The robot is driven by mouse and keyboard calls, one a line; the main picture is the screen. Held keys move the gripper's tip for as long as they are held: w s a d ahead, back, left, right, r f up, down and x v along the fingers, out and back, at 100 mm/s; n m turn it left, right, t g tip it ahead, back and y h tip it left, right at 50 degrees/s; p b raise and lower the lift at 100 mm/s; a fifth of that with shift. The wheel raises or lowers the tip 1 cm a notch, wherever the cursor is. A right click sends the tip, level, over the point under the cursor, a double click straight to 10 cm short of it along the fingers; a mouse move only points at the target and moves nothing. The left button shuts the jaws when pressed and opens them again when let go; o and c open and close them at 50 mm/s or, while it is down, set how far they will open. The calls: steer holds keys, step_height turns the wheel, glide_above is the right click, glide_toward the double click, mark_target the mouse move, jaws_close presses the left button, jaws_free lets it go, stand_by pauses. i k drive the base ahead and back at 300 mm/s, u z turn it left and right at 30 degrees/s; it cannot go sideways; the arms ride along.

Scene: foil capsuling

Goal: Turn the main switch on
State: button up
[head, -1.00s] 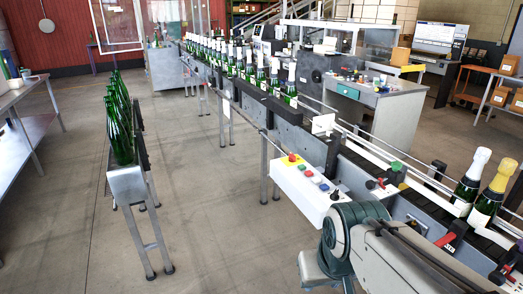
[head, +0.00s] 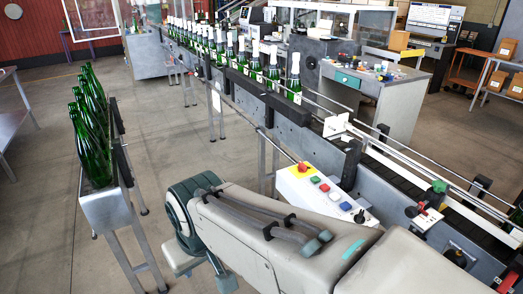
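A white control box (head: 318,197) on the near side of the conveyor has a red mushroom button on a yellow base (head: 301,169). Beside that are a green button (head: 315,179), a red button (head: 325,188), a blue button (head: 345,206) and a dark knob (head: 360,216). Farther right, a small white panel (head: 424,218) carries red and black controls with a green knob (head: 439,186) near it. A black knob (head: 455,257) sits lower on the conveyor side. I cannot tell which is the main switch. My arm crosses the foreground; my gripper is not visible.
The conveyor (head: 280,115) runs diagonally with a row of foil-topped bottles (head: 245,60). A narrow stand (head: 106,207) with green bottles (head: 92,140) stands to the left. Floor (head: 200,150) between the stand and conveyor is clear. A grey desk (head: 385,95) stands behind the conveyor.

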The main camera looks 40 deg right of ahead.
mark_target(302, 168)
steer(key=z, duration=0.45)
steer(key=i, duration=1)
steer(key=z, duration=0.95)
steer(key=i, duration=0.25)
steer(key=z, duration=0.2)
